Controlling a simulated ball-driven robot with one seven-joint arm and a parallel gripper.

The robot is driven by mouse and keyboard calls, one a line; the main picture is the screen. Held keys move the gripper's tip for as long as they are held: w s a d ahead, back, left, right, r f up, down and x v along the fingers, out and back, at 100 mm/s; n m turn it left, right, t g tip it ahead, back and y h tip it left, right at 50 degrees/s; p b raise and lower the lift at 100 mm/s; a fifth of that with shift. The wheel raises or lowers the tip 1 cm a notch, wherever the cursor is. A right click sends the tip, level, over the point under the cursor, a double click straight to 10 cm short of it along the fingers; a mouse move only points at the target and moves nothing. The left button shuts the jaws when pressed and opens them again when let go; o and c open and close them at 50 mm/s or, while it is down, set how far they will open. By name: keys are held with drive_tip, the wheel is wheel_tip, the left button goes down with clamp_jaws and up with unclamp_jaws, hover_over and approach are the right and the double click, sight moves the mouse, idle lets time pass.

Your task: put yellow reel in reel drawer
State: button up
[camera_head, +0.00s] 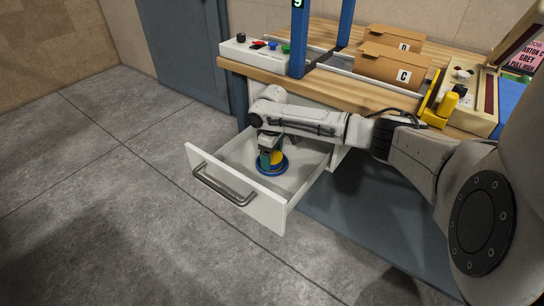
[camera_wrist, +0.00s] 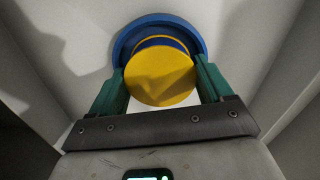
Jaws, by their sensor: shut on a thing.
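The yellow reel (camera_wrist: 160,78) shows in the wrist view as a yellow disc with a blue band behind it. A wider blue disc (camera_wrist: 125,43) lies behind it; I cannot tell whether it is part of the same reel. My gripper (camera_wrist: 163,72) has its green fingers on either side of the reel and is shut on it. In the head view, my gripper (camera_head: 269,152) points down inside the open white reel drawer (camera_head: 240,198). The reel's yellow part (camera_head: 277,157) shows beside the fingers, with the blue disc (camera_head: 272,169) low, near or on the drawer floor.
The drawer is pulled out under a wooden bench (camera_head: 340,85). On the bench are a control box (camera_head: 252,50), cardboard boxes (camera_head: 390,68) and a machine with a yellow part (camera_head: 440,105). Blue posts (camera_head: 298,40) stand there. My arm passes over the drawer's right side. Open floor lies left.

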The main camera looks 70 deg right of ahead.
sight(272, 156)
drive_tip(key=shift+f, duration=0.25)
drive_tip(key=shift+s+a+f, duration=0.15)
drive_tip(key=shift+f, duration=0.3)
drive_tip(key=o, duration=1.1)
drive_tip(key=shift+f, duration=0.15)
drive_tip(key=shift+c, duration=0.2)
drive_tip(key=shift+r, duration=0.45)
wheel_tip(272, 156, up, 13)
drive_tip(key=p, duration=0.2)
